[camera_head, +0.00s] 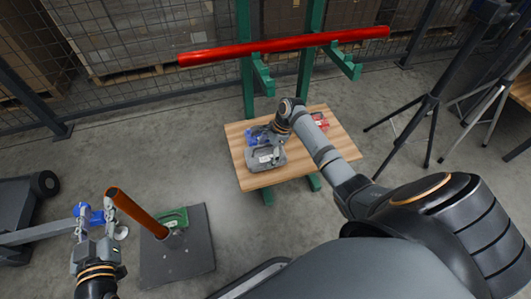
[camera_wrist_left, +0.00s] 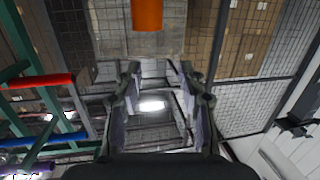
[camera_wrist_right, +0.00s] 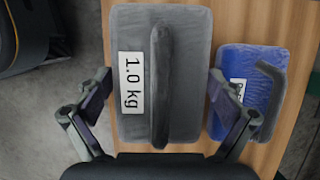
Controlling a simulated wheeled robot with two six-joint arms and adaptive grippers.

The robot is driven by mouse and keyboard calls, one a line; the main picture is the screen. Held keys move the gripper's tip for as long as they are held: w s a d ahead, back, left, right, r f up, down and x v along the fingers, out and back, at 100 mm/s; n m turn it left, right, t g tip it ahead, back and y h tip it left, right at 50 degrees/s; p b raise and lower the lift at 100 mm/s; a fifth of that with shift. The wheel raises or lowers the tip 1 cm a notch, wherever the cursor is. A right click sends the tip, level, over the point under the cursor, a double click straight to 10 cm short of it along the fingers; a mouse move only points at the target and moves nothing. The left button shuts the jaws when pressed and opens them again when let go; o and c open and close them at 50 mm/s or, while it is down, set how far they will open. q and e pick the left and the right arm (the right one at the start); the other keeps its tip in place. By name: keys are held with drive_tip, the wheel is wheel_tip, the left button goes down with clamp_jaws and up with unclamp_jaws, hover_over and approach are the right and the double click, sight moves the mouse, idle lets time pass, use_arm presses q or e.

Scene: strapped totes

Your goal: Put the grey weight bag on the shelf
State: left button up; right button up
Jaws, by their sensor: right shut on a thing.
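The grey weight bag (camera_head: 268,158) with a white label lies over the near left part of the wooden shelf (camera_head: 258,181). In the right wrist view the grey bag (camera_wrist_right: 190,70) reads "1.0 kg" and has a dark handle strip. My right gripper (camera_head: 271,141) has one finger on each side of it, shut on its sides; it also shows in the right wrist view (camera_wrist_right: 160,92). I cannot tell whether the bag touches the wood. My left gripper (camera_head: 97,204) is open and empty, left of an orange post; its spread fingers show in the left wrist view (camera_wrist_left: 157,80).
A blue bag (camera_wrist_right: 246,95) lies beside the grey bag, and a red bag (camera_head: 320,121) sits farther right. A red bar (camera_head: 290,46) crosses green uprights behind. The orange post (camera_head: 137,212) and green bag (camera_head: 173,219) stand on a dark plate (camera_head: 185,260). Tripods (camera_head: 428,108) stand right.

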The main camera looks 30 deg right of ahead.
sight(265, 158)
drive_tip(key=shift+w+f+b, duration=0.1)
drive_tip(key=shift+f+b, duration=0.35)
drive_tip(key=shift+f, duration=0.4)
drive_tip(key=shift+f+b, duration=0.35)
drive_tip(key=shift+f, duration=0.3)
use_arm(q)
wheel_tip(265, 158, up, 17)
drive_tip(key=s+t, duration=0.1)
drive_tip(key=t, duration=0.6)
drive_tip(key=shift+s+f+m+t+h, duration=0.2)
drive_tip(key=shift+m+t+h, duration=0.1)
drive_tip(key=shift+m+t, duration=0.1)
drive_tip(key=shift+w+f, duration=0.15)
drive_tip(key=shift+f, duration=0.1)
use_arm(e)
drive_tip(key=o, duration=1.5)
drive_tip(key=shift+f, duration=0.1)
drive_tip(key=shift+c, duration=0.2)
